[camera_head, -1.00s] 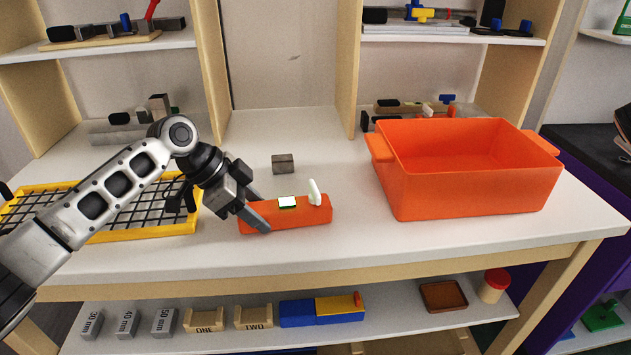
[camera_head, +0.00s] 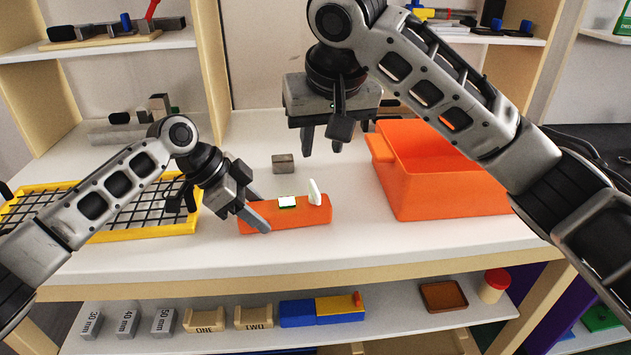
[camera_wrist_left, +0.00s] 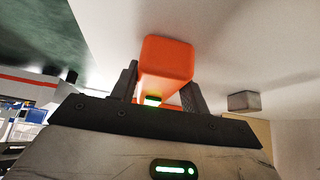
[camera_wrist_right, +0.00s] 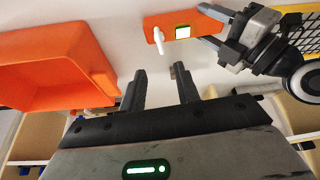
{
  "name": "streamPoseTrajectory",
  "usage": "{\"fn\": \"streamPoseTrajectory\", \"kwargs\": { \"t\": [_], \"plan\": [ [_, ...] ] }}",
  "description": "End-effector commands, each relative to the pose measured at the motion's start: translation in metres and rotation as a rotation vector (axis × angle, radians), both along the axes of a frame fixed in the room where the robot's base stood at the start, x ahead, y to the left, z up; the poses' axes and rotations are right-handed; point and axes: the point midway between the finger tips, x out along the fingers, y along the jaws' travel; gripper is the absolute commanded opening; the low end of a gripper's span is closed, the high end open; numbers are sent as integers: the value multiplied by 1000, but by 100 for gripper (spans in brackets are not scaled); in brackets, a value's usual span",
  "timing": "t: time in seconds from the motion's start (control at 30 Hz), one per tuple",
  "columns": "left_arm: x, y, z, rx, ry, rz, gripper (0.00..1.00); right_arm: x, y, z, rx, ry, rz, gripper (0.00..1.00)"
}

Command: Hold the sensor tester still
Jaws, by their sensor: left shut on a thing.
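The sensor tester (camera_head: 290,214) is an orange block with a small lit screen and an upright white lever, lying on the white table in the head view. It also shows in the left wrist view (camera_wrist_left: 166,58) and the right wrist view (camera_wrist_right: 200,22). My left gripper (camera_head: 256,212) is shut on its left end, with a finger on each side. My right gripper (camera_head: 322,148) is open and empty, raised above the table behind the tester, with its fingers pointing down. In the right wrist view the right fingers (camera_wrist_right: 162,88) stand apart, with the tester beyond them.
A small grey block (camera_head: 283,163) sits behind the tester. An orange bin (camera_head: 440,190) stands to the right, partly hidden by my right arm. A yellow-framed black grid tray (camera_head: 150,232) lies at the left. The table front is clear.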

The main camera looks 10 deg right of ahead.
Motion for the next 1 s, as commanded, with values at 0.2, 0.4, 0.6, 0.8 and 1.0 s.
{"fn": "streamPoseTrajectory", "kwargs": {
  "t": [0.2, 0.4, 0.6, 0.8, 1.0],
  "plan": [
    [0, 0, 0, 0, 1, -1, 12, 12, 1, -33, -1, 7, -3, 32],
    [0, 0, 0, 0, 1, -1, 12, 28, 4, -70, 0, 5, -3, 32],
    [0, 0, 0, 0, 1, -1, 12, 39, 6, -97, 0, 4, -2, 32],
    [0, 0, 0, 0, 1, -1, 12, 44, 7, -107, 1, 1, -1, 32],
    [0, 0, 0, 0, 1, -1, 12, 44, 7, -108, 2, 0, 0, 32]
  ]
}}
